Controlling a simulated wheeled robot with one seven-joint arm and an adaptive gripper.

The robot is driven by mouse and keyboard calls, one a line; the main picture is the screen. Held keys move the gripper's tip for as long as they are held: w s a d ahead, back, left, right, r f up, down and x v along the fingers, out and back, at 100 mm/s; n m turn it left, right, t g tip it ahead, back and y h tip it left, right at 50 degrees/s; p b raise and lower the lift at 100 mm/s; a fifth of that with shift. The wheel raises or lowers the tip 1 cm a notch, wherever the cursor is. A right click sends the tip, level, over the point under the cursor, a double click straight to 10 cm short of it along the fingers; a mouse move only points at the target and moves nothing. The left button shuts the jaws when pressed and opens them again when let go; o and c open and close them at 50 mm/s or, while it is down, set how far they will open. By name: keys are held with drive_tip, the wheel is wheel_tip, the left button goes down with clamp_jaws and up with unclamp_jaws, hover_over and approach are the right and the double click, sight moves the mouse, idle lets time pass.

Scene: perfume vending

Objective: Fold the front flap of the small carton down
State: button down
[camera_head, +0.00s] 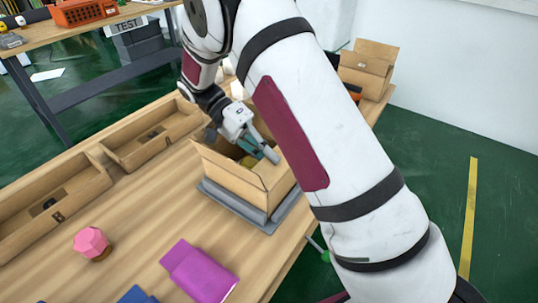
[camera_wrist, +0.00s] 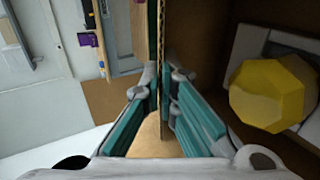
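The small carton (camera_head: 235,182) stands open-topped on a grey plate, its side panels upright. A yellow faceted object (camera_wrist: 268,93) lies inside it on a pale insert; a bit of its yellow also shows in the head view (camera_head: 248,161). My gripper (camera_head: 272,155) is at the carton's top, fingers pointing down and to the right. In the wrist view, my gripper's fingertips (camera_wrist: 160,72) close on both sides of a thin upright cardboard panel (camera_wrist: 160,35), seen edge-on. I cannot tell for certain which flap this panel is. My arm hides the carton's right side.
The grey plate (camera_head: 240,212) lies near the table's right edge. Long wooden trays (camera_head: 150,150) are at left. Another open cardboard box (camera_head: 370,68) stands behind my arm.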

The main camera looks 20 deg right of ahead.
idle(0.3)
drive_tip(key=c, duration=1.9)
unclamp_jaws()
drive_tip(key=shift+v, duration=3.7)
